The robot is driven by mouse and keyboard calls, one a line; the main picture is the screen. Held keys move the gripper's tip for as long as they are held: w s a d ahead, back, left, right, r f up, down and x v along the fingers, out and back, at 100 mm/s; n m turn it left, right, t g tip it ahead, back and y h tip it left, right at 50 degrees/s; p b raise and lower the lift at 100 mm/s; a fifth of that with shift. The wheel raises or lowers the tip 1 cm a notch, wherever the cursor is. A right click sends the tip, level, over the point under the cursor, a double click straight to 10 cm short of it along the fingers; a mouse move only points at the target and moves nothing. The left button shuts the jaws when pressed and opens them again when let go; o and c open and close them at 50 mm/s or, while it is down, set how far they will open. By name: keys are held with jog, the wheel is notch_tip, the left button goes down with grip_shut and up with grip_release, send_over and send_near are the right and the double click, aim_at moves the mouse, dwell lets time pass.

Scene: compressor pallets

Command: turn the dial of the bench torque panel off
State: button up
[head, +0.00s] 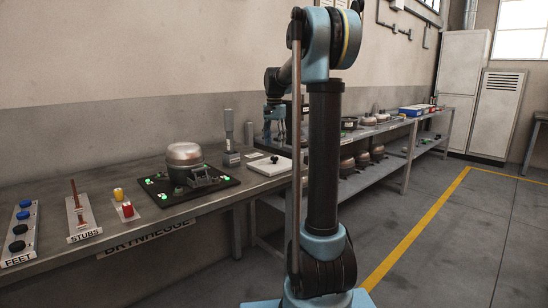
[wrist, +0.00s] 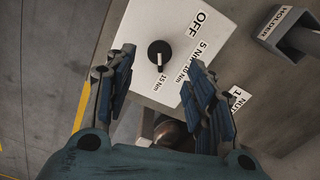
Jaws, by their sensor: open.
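The bench torque panel is a pale plate (wrist: 215,52) with a round black dial (wrist: 159,54), seen in the wrist view. Its labels read OFF, 5 Nm, 10 Nm and 15 Nm. A light mark on the dial appears to face the 15 Nm label. My gripper (wrist: 162,58) is open, with one blue-padded finger on each side of the dial and clear space between. I cannot tell its height above the dial. In the head view the panel (head: 262,169) lies on the bench with the dark dial (head: 274,159) on top, below my wrist.
A grey bracket labelled HOLDER (wrist: 283,36) stands right of the panel. In the head view, a black board (head: 157,187) with a metal compressor (head: 184,157) sits left of the panel, and a grey post tool (head: 230,140) stands behind. The floor right of the bench is clear.

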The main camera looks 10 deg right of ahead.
aim_at(274, 160)
notch_tip(274, 160, down, 7)
jog(key=shift+r, duration=0.15)
dwell(0.4)
jog(key=c, duration=1.1)
